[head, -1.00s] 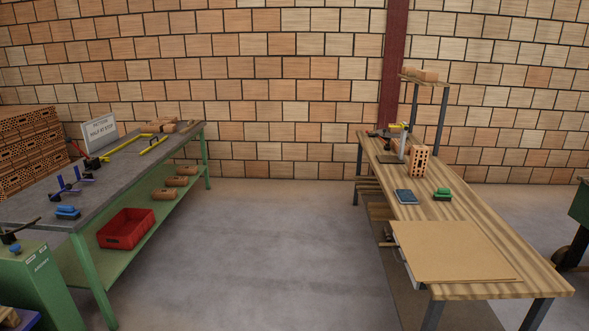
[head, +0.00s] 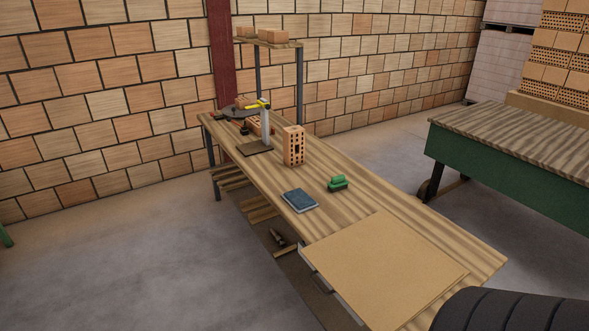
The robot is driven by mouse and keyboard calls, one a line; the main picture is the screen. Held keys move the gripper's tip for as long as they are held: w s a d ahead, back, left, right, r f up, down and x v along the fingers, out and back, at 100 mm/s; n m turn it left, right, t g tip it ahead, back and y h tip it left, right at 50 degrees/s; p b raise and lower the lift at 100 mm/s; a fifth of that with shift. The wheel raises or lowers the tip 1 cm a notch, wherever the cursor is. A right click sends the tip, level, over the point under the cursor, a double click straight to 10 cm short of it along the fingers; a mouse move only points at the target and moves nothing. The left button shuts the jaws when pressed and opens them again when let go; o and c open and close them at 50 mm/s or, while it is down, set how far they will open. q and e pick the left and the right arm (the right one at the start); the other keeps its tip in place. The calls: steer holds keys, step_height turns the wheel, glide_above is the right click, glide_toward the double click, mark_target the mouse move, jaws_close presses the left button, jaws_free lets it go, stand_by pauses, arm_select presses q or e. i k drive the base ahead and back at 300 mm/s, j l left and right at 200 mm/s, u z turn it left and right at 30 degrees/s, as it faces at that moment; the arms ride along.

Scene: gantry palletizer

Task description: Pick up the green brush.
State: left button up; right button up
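The green brush (head: 338,183) lies on the wooden workbench (head: 340,220), right of a dark blue book-like item and in front of an upright perforated brick. It has a green top and a darker underside. Neither of my grippers is in the head view, and nothing touches the brush.
The blue flat item (head: 299,200) lies left of the brush. The brick (head: 293,146) and a stand with a yellow top (head: 262,128) are behind. A tan board (head: 385,265) covers the bench's near end. A green-sided table (head: 500,170) stands right. Floor at left is clear (head: 150,255).

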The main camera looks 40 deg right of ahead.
mark_target(339, 183)
steer(key=i+l+u, duration=0.1)
steer(key=i+u, duration=0.25)
steer(key=i, duration=1.55)
steer(key=i+z, duration=0.15)
steer(key=z, duration=0.25)
steer(key=i+z, duration=0.1)
steer(key=z, duration=0.3)
steer(key=i+j+z, duration=0.1)
steer(key=z, duration=0.25)
steer(key=i+j+z, duration=0.1)
steer(key=z, duration=0.3)
